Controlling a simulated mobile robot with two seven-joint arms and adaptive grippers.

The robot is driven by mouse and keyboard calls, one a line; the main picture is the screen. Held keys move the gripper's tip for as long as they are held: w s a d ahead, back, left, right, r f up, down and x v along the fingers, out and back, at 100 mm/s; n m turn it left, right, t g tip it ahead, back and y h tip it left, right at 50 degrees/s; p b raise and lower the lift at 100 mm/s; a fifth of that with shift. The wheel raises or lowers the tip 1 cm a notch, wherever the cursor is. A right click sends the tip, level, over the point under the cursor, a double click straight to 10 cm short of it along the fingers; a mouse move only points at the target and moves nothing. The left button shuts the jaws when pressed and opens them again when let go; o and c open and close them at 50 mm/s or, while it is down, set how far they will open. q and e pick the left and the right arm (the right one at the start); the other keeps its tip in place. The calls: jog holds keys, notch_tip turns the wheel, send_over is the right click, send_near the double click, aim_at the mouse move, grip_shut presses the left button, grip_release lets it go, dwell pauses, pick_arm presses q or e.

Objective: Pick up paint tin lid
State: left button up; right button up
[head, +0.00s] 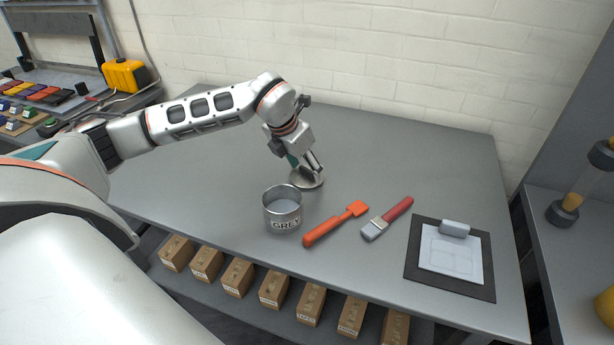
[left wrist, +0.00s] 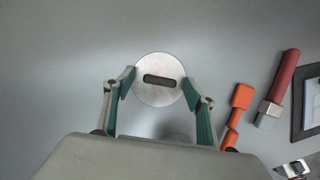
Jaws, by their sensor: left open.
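The paint tin lid (head: 306,179) is a round metal disc lying on the grey table, just behind the paint tin. In the left wrist view the lid (left wrist: 159,96) shows a dark bar-shaped handle (left wrist: 160,81) across its middle. My left gripper (head: 312,168) points down over the lid and partly hides it. In the left wrist view its green-padded fingers (left wrist: 157,86) are open, one on each side of the handle, with nothing held. The open paint tin (head: 283,210), labelled GREY, stands upright in front of the lid.
An orange tool (head: 335,224) and a red-handled brush (head: 388,218) lie right of the tin. A dark mat (head: 423,276) with a white sheet and a grey block lies further right. Several cardboard boxes (head: 237,277) sit on the shelf below. The table's left and back are clear.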

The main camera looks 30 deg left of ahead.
pick_arm(q)
jog(key=c, duration=1.1)
pick_arm(e)
jog(key=shift+w, duration=0.1)
pick_arm(q)
jog(key=shift+c, duration=0.2)
jog(key=shift+r, duration=0.15)
pick_arm(e)
jog(key=shift+r, duration=0.1)
